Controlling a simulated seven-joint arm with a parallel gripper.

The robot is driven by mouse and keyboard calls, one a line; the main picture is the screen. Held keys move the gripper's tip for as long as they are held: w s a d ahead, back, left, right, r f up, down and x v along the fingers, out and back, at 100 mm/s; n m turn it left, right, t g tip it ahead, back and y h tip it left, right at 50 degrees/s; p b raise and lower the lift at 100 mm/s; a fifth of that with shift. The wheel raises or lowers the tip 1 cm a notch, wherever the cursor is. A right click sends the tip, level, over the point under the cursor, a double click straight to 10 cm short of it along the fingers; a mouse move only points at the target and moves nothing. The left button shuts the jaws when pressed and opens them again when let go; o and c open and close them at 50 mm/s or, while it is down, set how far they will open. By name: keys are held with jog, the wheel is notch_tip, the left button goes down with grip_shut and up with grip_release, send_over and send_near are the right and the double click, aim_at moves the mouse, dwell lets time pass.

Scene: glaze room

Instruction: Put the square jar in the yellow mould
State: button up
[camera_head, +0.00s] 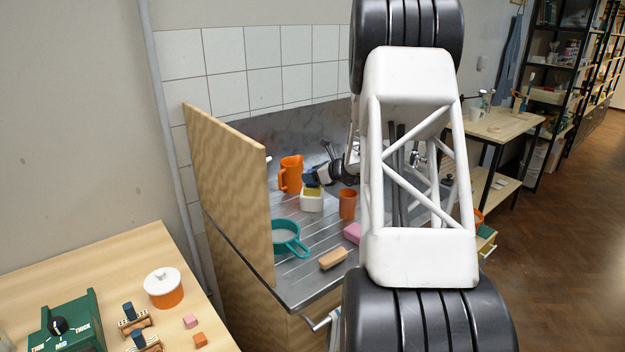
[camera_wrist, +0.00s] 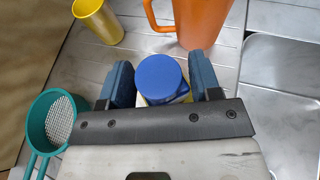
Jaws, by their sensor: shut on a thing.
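The square jar (camera_wrist: 158,78) shows in the wrist view from above as a round blue lid between my fingers, with a little pale body below it. My gripper (camera_wrist: 160,88) is shut on it. A bit of yellow shows beside the jar in the wrist view. My fingers hide most of the jar in the head view, and I cannot tell how far its base is inside the mould.
An orange jug (camera_head: 290,174) stands close behind, an orange cup (camera_head: 347,204) to the right. A teal sieve (camera_head: 303,248), a tan block (camera_head: 333,259) and a pink block (camera_head: 352,233) lie in front. A yellow cup (camera_wrist: 97,20) is near the wooden panel (camera_head: 235,190).

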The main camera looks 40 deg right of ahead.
jog(key=shift+f, duration=0.75)
jog(key=shift+f, duration=0.2)
jog(key=o, duration=1.1)
jog(key=shift+c, duration=0.2)
jog(key=shift+r, duration=0.2)
jog(key=v, duration=1.2)
